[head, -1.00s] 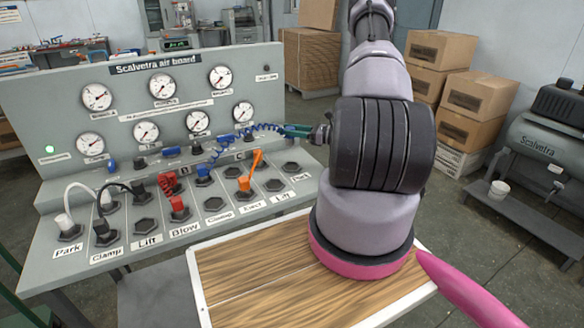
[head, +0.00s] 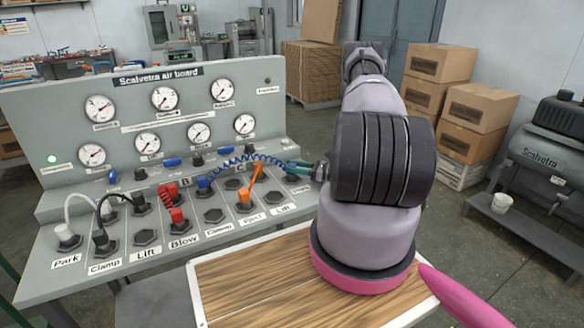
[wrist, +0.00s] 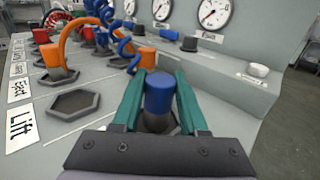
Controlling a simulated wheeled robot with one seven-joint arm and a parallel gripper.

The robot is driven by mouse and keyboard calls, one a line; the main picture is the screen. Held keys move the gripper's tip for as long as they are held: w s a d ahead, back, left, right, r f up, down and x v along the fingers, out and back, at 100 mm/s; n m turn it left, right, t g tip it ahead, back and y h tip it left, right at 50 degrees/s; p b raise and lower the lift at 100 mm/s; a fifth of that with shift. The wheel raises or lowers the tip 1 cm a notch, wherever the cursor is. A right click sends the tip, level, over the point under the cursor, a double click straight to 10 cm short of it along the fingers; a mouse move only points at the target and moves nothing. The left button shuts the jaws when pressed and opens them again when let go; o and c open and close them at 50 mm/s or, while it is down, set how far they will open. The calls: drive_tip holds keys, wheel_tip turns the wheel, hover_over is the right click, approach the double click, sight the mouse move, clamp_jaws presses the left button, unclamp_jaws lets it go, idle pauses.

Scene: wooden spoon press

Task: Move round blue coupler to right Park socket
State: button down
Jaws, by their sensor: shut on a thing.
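My gripper (wrist: 158,100) has green fingers, shut on the round blue coupler (wrist: 159,92), which stands upright between them. A dark socket (wrist: 155,122) lies directly beneath the coupler, beyond the hexagonal socket (wrist: 76,103) labelled Lift. Its own label is hidden in the wrist view. I cannot tell whether the coupler is seated in it or just above it. In the head view my gripper (head: 303,168) is at the right end of the sloped board, and the coiled blue hose (head: 243,160) runs towards it.
An orange coupler (wrist: 58,70) with its hose stands in the Eject socket. Red couplers stand further left. Gauges and the raised back panel (head: 75,95) rise behind. A wooden tabletop (head: 255,285) lies in front. Boxes and a compressor stand right.

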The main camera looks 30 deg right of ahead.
drive_tip(key=shift+c, duration=2.2)
unclamp_jaws()
drive_tip(key=shift+f, duration=0.1)
